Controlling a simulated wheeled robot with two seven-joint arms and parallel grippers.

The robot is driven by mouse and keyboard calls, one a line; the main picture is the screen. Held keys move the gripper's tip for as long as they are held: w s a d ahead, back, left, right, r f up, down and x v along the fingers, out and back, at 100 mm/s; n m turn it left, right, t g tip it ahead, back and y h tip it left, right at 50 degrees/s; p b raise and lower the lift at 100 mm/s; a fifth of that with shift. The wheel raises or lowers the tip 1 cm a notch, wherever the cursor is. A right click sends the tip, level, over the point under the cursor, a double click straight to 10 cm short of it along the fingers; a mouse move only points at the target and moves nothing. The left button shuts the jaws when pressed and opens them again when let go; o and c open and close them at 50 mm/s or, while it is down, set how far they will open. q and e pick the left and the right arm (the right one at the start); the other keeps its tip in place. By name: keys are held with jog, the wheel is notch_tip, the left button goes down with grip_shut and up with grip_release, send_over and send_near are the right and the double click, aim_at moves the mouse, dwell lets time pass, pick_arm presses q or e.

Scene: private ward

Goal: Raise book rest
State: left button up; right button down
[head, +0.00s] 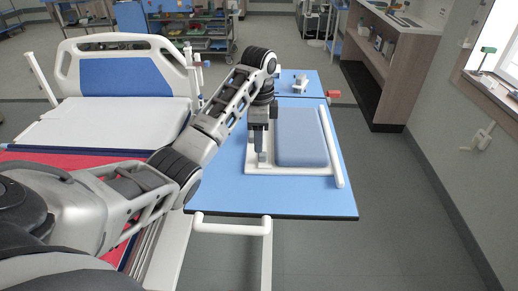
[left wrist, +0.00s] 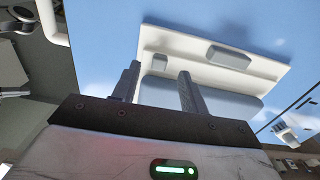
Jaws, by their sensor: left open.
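The book rest is a blue-grey padded panel (head: 302,137) on a white base (head: 290,170), on the blue overbed table (head: 225,185). The panel looks low and nearly flat over the base. In the left wrist view the white base (left wrist: 265,70) and part of the panel (left wrist: 225,103) show beyond the fingers. My left gripper (head: 262,158) points down at the panel's left edge, over the base's near-left corner. Its two fingers (left wrist: 157,88) are apart, with part of the rest seen between them. I cannot tell whether they touch it. My right gripper is out of view.
A white rail (head: 331,146) runs along the panel's right side. A small white object (head: 300,84) and a red block (head: 333,94) are farther back. The bed (head: 110,120) stands at left. Open floor lies right of the table, before a wooden cabinet (head: 390,70).

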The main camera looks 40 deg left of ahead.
pick_arm(q)
jog(key=shift+f, duration=2.5)
jog(key=shift+c, duration=0.3)
grip_shut()
